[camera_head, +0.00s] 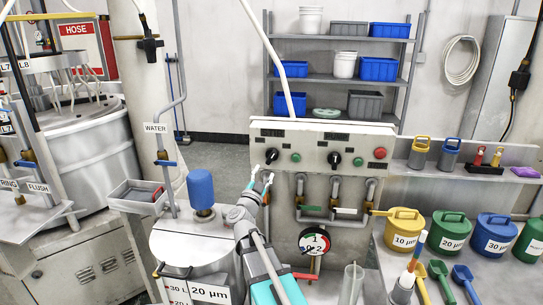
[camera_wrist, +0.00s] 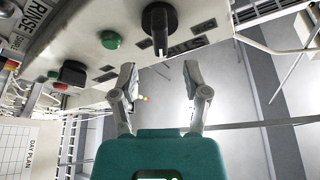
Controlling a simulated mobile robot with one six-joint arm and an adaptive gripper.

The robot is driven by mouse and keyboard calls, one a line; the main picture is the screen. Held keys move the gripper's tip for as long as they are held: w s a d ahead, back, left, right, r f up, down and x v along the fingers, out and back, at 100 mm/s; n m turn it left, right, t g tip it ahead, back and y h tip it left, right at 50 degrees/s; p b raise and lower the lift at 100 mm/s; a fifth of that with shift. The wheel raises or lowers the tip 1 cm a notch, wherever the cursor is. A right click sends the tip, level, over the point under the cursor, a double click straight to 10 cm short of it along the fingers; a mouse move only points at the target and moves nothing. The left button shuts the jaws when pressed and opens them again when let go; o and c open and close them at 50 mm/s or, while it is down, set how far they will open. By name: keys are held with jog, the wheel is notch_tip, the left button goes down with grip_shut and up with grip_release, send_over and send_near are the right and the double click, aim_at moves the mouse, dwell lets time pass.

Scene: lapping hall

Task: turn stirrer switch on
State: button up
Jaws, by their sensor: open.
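The control panel (camera_head: 318,145) carries a black rotary switch (camera_head: 271,155) at its left end, with a green button (camera_head: 295,158) just right of it. In the wrist view the same black switch (camera_wrist: 160,28) is at the top centre, beside an upside-down, partly readable label (camera_wrist: 185,46) that seems to read STIR. My gripper (camera_head: 262,178) is open and empty, just below and in front of that switch. In the wrist view my gripper (camera_wrist: 158,80) has its fingers apart, with the switch beyond the gap and not between the fingertips.
A second black switch (camera_head: 335,158) and a red button (camera_head: 380,153) lie farther right on the panel. Pipes and a gauge (camera_head: 314,241) hang below it. A blue-capped vessel (camera_head: 201,190) stands left of my gripper. Coloured lidded pots (camera_head: 403,226) stand on the right bench.

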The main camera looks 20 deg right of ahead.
aim_at(270, 161)
jog(key=p+x, duration=0.2)
jog(key=x, duration=0.6)
grip_shut()
